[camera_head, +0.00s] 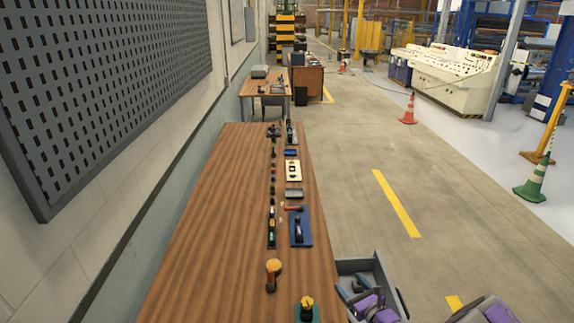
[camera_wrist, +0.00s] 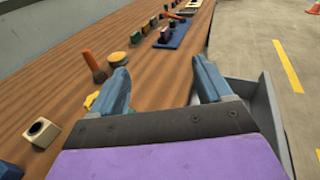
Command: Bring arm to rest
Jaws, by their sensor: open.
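My gripper (camera_head: 352,290) is low in the head view, at the right edge of the near wooden table (camera_head: 205,200). In the wrist view my gripper (camera_wrist: 162,84) has two blue-grey fingers spread wide apart, with nothing between them. The fingers point along the table. Beside and partly behind the gripper is an open grey drawer (camera_head: 352,267), which also shows in the wrist view (camera_wrist: 262,104). Much of the drawer's inside is hidden by my gripper.
On the table are an orange-topped tool (camera_head: 273,268), a yellow object on a green base (camera_head: 306,302), a blue tray (camera_head: 307,228) and several small items in a row. A perforated panel (camera_head: 110,80) hangs at left. The floor at right is open, with cones (camera_head: 409,110) farther off.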

